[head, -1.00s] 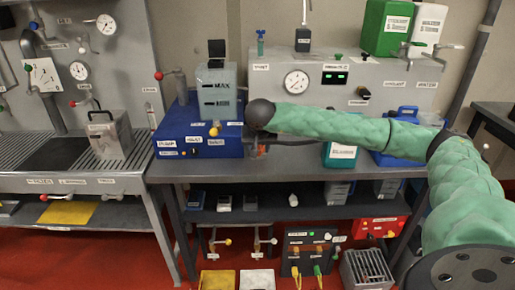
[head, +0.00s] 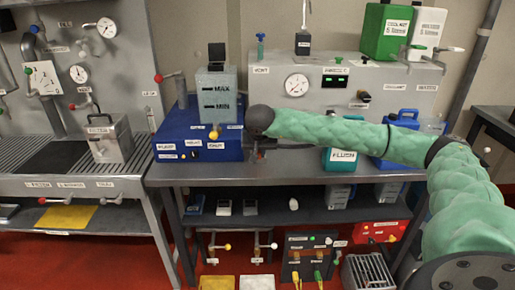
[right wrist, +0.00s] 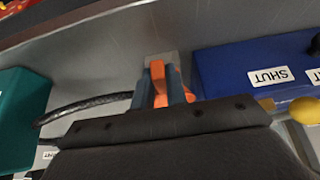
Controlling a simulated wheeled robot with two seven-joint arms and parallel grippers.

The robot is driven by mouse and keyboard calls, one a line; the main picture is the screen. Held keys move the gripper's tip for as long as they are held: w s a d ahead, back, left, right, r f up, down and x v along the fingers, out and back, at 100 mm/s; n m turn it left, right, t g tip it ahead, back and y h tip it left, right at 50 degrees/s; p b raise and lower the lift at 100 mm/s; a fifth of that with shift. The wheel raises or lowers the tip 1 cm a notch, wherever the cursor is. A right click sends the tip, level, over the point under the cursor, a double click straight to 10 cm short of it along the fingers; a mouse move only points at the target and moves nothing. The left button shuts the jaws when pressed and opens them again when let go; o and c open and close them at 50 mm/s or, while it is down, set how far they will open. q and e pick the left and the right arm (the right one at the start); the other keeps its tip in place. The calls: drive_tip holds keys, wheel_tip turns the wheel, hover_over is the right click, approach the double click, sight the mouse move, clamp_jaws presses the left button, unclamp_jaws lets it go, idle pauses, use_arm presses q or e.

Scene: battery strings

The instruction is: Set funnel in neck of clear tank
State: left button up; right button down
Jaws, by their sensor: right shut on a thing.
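The clear tank (head: 222,96) is a grey see-through box marked MAX and MIN, upright on the blue base. A dark piece (head: 216,52) stands at its top; I cannot tell what it is. I cannot make out a funnel for certain. My right gripper (head: 258,153) is low in front of the bench, right of the blue base and below the tank's top. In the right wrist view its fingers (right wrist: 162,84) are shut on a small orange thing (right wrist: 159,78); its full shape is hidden. My left gripper is out of view.
The blue base (head: 195,130) carries a yellow knob beside a SHUT label. A black hose (right wrist: 85,108) lies near my right gripper. A teal FLUSH jug (head: 342,158) and a blue jug (head: 403,118) stand to the right. A gauge console (head: 330,105) is behind.

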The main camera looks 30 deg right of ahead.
drive_tip(key=shift+r, duration=0.15)
drive_tip(key=shift+r+p, duration=0.55)
drive_tip(key=shift+r, duration=1.3)
